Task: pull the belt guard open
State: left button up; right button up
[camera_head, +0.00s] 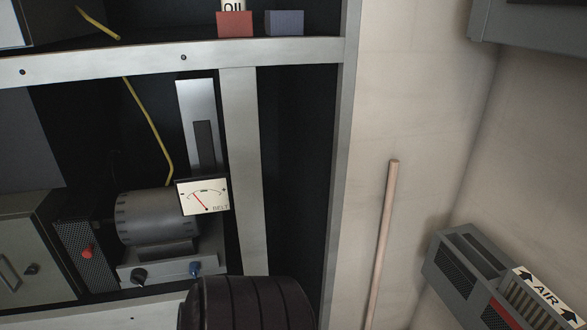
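A dark perforated panel (87,251) with a red knob (87,252) stands at the lower left, beside a grey finned motor (158,216); it looks like the belt guard, but I cannot be sure. I cannot tell whether it is shut. A dial marked BELT (204,196) sits at the motor's right, its red needle pointing up and left. Above it is an upright light metal plate with a dark slot (203,141). Neither of my grippers is in view. A dark ribbed rounded shape at the bottom middle hides part of the rack's lower front.
The metal rack frame (257,54) crosses the view, with a red block (235,24) and a blue block (285,22) above. A grey cabinet door (24,255) is at far left. A copper-coloured pipe (383,240) and a grey AIR unit (470,265) are at right.

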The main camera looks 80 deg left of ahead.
aim_at(79, 237)
jog(key=u, duration=3.8)
